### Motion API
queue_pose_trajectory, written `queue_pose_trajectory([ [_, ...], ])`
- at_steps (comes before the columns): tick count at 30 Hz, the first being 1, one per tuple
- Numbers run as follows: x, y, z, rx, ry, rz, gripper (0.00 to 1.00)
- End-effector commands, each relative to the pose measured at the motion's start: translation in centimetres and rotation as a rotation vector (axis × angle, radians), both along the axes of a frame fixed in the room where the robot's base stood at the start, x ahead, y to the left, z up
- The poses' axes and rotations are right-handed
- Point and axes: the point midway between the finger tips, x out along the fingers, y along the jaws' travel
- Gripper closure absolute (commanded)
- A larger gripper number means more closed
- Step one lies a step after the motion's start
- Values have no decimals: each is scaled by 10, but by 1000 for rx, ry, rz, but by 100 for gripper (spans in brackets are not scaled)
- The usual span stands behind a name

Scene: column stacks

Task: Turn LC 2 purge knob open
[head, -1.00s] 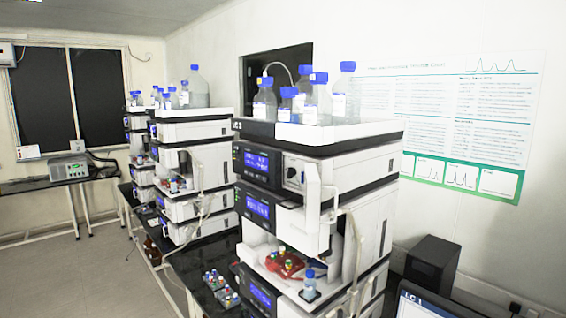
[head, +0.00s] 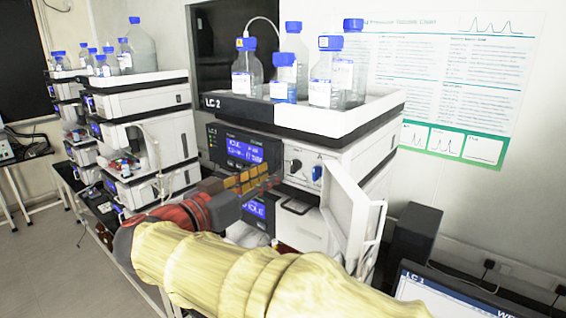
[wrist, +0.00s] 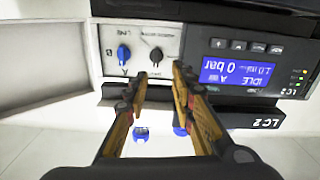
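The LC 2 pump module carries a black knob (head: 296,165) and a blue knob (head: 317,173) on a light panel. In the upside-down wrist view the blue knob (wrist: 124,54) is left and the black knob (wrist: 156,55) is right. Their small labels are too blurred to tell for sure which is purge. My gripper (head: 270,175) is in front of the module, left of the knobs. Its fingers (wrist: 160,84) are apart and empty, with the black knob appearing beyond the gap between the tips. They look clear of both knobs.
A white door (head: 350,212) stands open right of the knobs; it also shows in the wrist view (wrist: 45,52). The lit LC 2 display (head: 245,150) is left of them. Bottles (head: 247,72) stand in the tray on top. A black speaker-like box (head: 415,240) and monitor (head: 440,290) are at right.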

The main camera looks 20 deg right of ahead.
Motion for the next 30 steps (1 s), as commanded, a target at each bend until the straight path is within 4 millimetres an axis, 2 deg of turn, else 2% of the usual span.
queue_pose_trajectory([
  [3,-3,-3,1,47,-71,-13,75],
  [8,2,-10,1,66,-93,-15,75],
  [21,38,-59,1,66,-89,-15,75],
  [30,43,-66,0,66,-89,-12,75],
])
